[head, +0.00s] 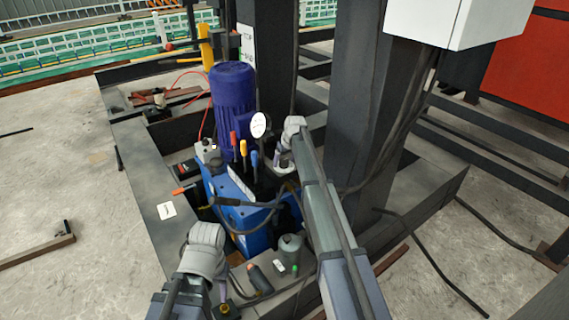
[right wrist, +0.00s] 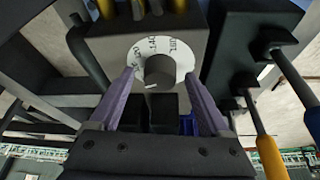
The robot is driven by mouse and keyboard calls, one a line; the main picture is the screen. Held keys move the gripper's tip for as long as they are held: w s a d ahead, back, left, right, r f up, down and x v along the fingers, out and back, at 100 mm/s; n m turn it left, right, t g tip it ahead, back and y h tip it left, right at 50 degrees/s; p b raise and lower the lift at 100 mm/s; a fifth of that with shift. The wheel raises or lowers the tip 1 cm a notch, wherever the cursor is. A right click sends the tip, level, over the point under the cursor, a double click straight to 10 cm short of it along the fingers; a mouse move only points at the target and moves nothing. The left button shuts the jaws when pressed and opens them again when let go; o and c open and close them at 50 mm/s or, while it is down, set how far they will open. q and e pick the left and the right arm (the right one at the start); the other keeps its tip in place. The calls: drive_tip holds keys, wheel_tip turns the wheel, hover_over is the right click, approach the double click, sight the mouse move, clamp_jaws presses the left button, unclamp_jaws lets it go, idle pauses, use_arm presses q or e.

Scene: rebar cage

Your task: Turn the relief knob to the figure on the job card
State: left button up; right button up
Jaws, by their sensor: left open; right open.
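The relief knob (right wrist: 159,71) is a dark round knob on a white dial (right wrist: 136,50) with printed figures too small to read surely. A light pointer line shows on the knob's lower side. My right gripper (right wrist: 160,76) is open, its purple fingers on either side of the knob with gaps visible. In the head view my right gripper (head: 282,161) is beside the pressure gauge (head: 259,125) and hides the knob. My left gripper (head: 223,294) is open and low at the front. A white card (head: 166,210) lies on the frame; its figure is unreadable.
The blue power unit (head: 228,190) carries a purple motor (head: 232,92) and levers with red, yellow and blue grips. A black hose (head: 240,204) crosses its front. A dark steel column (head: 362,110) stands right of it.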

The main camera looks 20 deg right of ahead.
drive_tip(key=shift+c, duration=0.2)
clamp_jaws()
idle(0.3)
drive_tip(key=shift+m, duration=0.4)
drive_tip(key=m+h, duration=0.1)
drive_tip(key=m, duration=0.1)
drive_tip(key=m+h, duration=0.1)
drive_tip(key=m, duration=0.1)
drive_tip(key=shift+a+m, duration=0.2)
drive_tip(key=shift+m, duration=0.1)
drive_tip(key=m+h, duration=0.1)
drive_tip(key=m, duration=0.1)
drive_tip(key=m+g, duration=0.1)
drive_tip(key=m, duration=0.1)
drive_tip(key=shift+m+h, duration=0.4)
